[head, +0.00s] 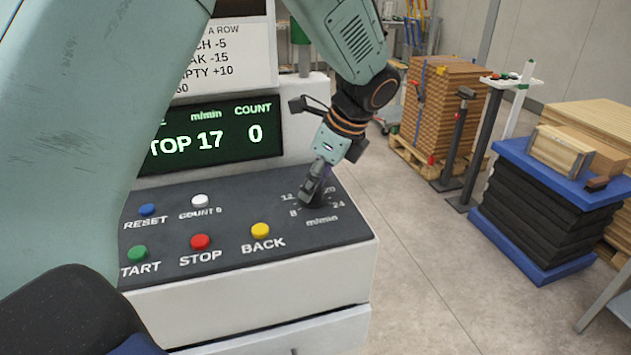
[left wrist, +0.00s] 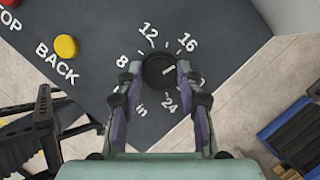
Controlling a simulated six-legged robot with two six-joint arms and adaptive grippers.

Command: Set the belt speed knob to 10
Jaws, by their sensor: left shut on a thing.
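The belt speed knob (left wrist: 157,70) is a round black dial on the dark sloping control panel (head: 250,185). Numbers from 8 to 24 ring it, with m/min below. In the left wrist view its white pointer line aims between 16 and the partly hidden 20. The display (head: 210,133) reads 17 m/min and COUNT 0. My left gripper (head: 312,195) comes down from above in the head view, its fingers on both sides of the knob and shut on it. It also shows in the left wrist view (left wrist: 158,76). The fingers hide most of the knob in the head view. My right gripper is not in view.
The yellow BACK button (head: 260,230), red STOP button (head: 200,242), green START button (head: 137,254), white COUNT 0 button (head: 199,201) and blue RESET button (head: 148,209) lie left of the knob. Open floor lies right of the panel, before stacked boards (head: 450,105).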

